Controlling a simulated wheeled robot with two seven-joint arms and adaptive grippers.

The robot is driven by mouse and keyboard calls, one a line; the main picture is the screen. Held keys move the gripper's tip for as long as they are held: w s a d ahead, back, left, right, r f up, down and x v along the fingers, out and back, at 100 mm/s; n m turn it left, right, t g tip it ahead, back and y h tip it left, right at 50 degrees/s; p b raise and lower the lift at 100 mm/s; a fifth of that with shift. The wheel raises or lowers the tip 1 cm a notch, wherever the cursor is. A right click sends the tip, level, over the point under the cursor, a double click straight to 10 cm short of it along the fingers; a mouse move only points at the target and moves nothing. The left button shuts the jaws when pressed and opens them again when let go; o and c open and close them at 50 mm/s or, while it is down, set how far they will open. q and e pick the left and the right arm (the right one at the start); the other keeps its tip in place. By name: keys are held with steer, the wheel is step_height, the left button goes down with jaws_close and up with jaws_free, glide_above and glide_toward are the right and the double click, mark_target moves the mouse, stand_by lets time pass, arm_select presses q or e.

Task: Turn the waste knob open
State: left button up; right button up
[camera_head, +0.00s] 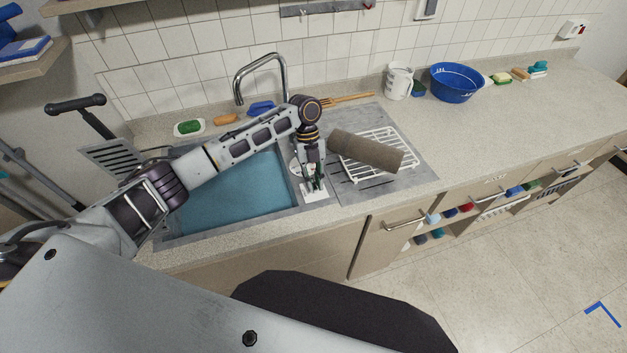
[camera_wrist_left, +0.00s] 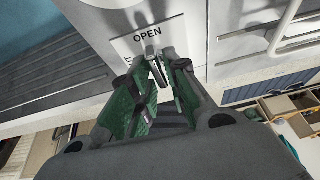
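My left gripper (camera_head: 315,184) points down at the strip between the sink and the drainboard. In the left wrist view its green-padded fingers (camera_wrist_left: 158,82) stand on either side of a small metallic piece, which looks like the waste knob (camera_wrist_left: 157,76). I cannot tell whether the pads touch it. A white plate (camera_wrist_left: 130,42) marked "OPEN" lies beside the fingertips; more lettering on it is partly hidden. In the head view the plate (camera_head: 314,195) shows under the gripper and the knob is hidden. My right gripper is not in view.
The sink (camera_head: 225,195) holds blue-looking water, with a tap (camera_head: 260,75) behind. A white rack (camera_head: 375,165) and a brown roll (camera_head: 366,150) lie on the drainboard right of the gripper. A white jug (camera_head: 398,82) and a blue basin (camera_head: 454,83) stand farther right. The right counter is mostly clear.

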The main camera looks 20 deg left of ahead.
arm_select(q)
steer(key=shift+o, duration=0.9)
steer(key=shift+r, duration=0.1)
steer(key=v, duration=1.1)
steer(key=shift+w+r, duration=0.25)
steer(key=shift+r, duration=0.1)
steer(key=shift+a, duration=0.15)
